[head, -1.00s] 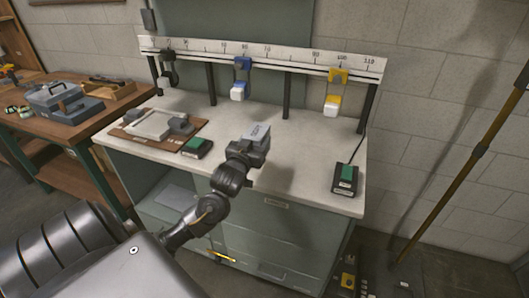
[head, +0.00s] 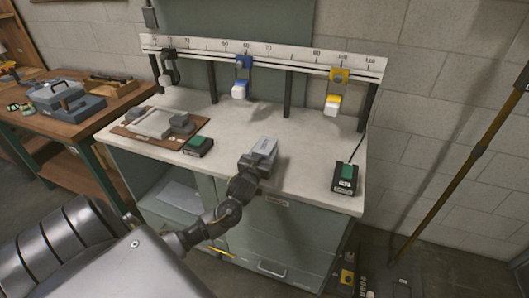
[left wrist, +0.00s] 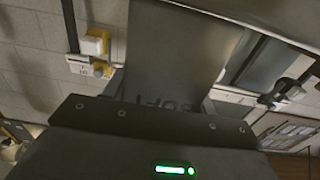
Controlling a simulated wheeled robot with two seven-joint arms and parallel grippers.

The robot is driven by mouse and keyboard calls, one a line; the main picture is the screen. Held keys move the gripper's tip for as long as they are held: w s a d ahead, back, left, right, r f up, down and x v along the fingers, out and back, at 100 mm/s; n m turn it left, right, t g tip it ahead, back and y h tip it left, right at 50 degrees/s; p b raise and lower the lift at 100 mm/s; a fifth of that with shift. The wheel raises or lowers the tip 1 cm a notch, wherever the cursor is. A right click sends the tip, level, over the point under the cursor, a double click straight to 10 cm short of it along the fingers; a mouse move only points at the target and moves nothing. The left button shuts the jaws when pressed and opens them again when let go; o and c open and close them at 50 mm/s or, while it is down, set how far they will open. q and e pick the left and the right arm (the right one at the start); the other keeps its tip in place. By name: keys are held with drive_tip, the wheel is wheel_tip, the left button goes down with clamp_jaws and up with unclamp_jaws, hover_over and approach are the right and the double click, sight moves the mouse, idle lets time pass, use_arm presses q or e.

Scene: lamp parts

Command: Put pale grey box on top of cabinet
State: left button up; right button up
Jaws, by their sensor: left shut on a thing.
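The pale grey box (head: 264,145) is in my left gripper (head: 257,160), over the middle of the cabinet's pale top (head: 225,120). I cannot tell whether the box touches the top or is held just above it. In the left wrist view the box (left wrist: 170,55) fills the upper middle, with dark lettering partly hidden by the gripper body (left wrist: 160,135). The fingertips are mostly hidden. The cabinet front (head: 260,225) is grey-green. My right gripper is not in view.
A measuring rail (head: 290,57) on posts, with blue and yellow clamps, stands at the back. A green-topped box (head: 200,145) and a board with parts (head: 150,128) lie left. Another green-topped box (head: 345,178) is at the right. Bare top lies around the pale box.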

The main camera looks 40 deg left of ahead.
use_arm(q)
drive_tip(key=shift+f, duration=0.15)
drive_tip(key=o, duration=1)
drive_tip(key=shift+o, duration=0.3)
